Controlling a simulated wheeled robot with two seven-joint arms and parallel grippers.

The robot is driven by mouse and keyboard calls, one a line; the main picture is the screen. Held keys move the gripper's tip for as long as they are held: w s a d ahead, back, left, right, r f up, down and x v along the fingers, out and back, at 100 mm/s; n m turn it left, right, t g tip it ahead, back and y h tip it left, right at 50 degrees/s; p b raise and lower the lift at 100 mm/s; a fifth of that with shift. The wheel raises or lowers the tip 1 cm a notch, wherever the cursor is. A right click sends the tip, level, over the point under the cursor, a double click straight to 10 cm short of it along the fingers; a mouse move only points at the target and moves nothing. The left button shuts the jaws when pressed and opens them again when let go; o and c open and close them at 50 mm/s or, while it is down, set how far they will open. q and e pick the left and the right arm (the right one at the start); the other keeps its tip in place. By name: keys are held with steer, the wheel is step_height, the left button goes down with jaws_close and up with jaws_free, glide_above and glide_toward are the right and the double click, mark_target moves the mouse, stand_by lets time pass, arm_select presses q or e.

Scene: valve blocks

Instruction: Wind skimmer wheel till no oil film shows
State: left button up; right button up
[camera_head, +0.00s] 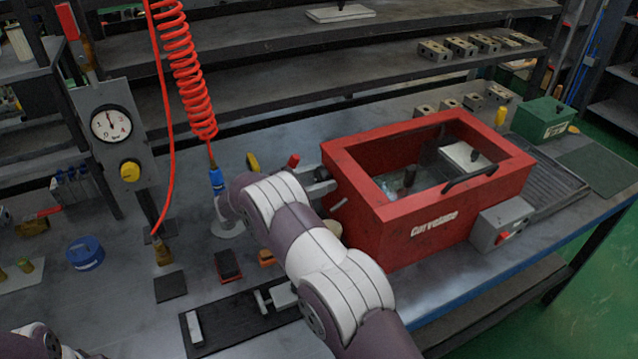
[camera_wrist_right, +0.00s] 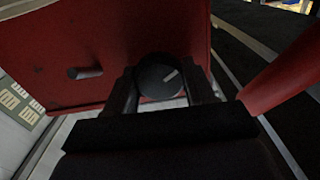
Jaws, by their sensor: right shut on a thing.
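The red tank box (camera_head: 400,225), lettered on its front, stands on the bench at centre right. Its top has a framed opening (camera_head: 425,175); I cannot tell whether an oil film lies inside. The skimmer wheel (camera_wrist_right: 158,76) is a round black knob with a pale mark, on the box's side wall. My right gripper (camera_wrist_right: 162,84) is shut on this wheel, one finger on each side. In the head view my right gripper (camera_head: 322,185) is at the box's left wall, and the wheel is largely hidden. Only a bit of my left arm shows at the lower left.
A short peg (camera_wrist_right: 85,72) sticks out of the same wall. A grey switch box (camera_head: 500,225) is on the tank's front right. A red coiled hose (camera_head: 185,70) hangs behind my right arm. A gauge panel (camera_head: 115,130) stands left. A dark tray (camera_head: 235,318) lies in front.

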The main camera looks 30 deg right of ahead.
arm_select(q)
steer(key=shift+f, duration=0.2)
arm_select(e)
steer(key=shift+r, duration=0.1)
steer(key=o, duration=1)
arm_select(q)
step_height(320, 180, down, 2)
steer(key=shift+b, duration=1.1)
arm_select(e)
steer(key=a, duration=1.2)
steer(key=shift+w+a, duration=0.4)
